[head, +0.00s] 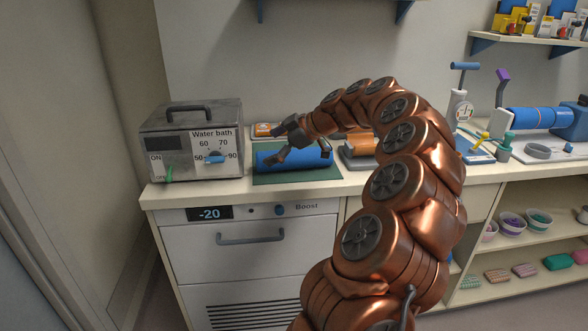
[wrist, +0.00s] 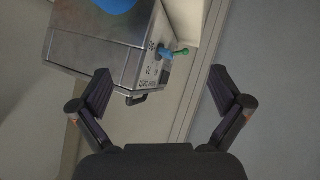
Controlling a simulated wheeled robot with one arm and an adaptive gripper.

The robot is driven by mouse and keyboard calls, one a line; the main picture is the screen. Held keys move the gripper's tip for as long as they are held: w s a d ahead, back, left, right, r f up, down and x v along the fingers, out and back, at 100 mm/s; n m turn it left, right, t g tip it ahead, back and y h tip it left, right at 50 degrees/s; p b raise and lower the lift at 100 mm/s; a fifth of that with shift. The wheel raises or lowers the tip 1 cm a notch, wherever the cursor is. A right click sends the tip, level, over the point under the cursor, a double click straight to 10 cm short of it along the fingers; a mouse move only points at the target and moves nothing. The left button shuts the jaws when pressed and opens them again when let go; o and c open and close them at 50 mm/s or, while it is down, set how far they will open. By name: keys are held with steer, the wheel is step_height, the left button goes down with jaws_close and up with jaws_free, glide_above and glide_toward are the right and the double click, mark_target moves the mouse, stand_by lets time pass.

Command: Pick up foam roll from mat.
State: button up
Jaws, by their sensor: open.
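The blue foam roll (head: 300,158) lies on its side on the green mat (head: 318,174) on the counter, right of the water bath. My gripper (head: 278,144) is open and empty. In the head view it overlaps the roll's left part, with its fingers towards the water bath; I cannot tell how high it is above the roll. In the wrist view my gripper (wrist: 158,90) has its fingers spread wide, with nothing between them. A blue shape (wrist: 116,4) is cut off by that view's top edge; I cannot tell what it is.
The metal water bath (head: 191,142) stands close on the left; it also shows in the wrist view (wrist: 95,50).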

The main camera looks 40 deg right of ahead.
mark_target(302, 156)
steer(key=s+d+f+h, duration=0.1)
steer(key=d, duration=0.3)
steer(key=s+d+f+t+h+b, duration=0.1)
steer(key=d+f, duration=0.1)
steer(key=d, duration=0.3)
steer(key=s+d+f, duration=0.1)
steer(key=d, duration=0.4)
steer(key=shift+s+f+t+h, duration=0.25)
steer(key=shift+s+t+h, duration=0.1)
steer(key=shift+t+h, duration=0.05)
steer(key=shift+d+f, duration=0.1)
steer(key=shift+d, duration=0.05)
steer(key=shift+a+p+x, duration=0.15)
steer(key=shift+p+x, duration=0.25)
steer(key=shift+x, duration=1.45)
steer(key=shift+a+p+x, duration=0.1)
steer(key=shift+p+x, duration=0.3)
steer(key=shift+x, duration=1.5)
steer(key=shift+s+f, duration=0.1)
steer(key=shift+c, duration=0.3)
steer(key=shift+a+f, duration=0.1)
steer(key=c, duration=1.2)
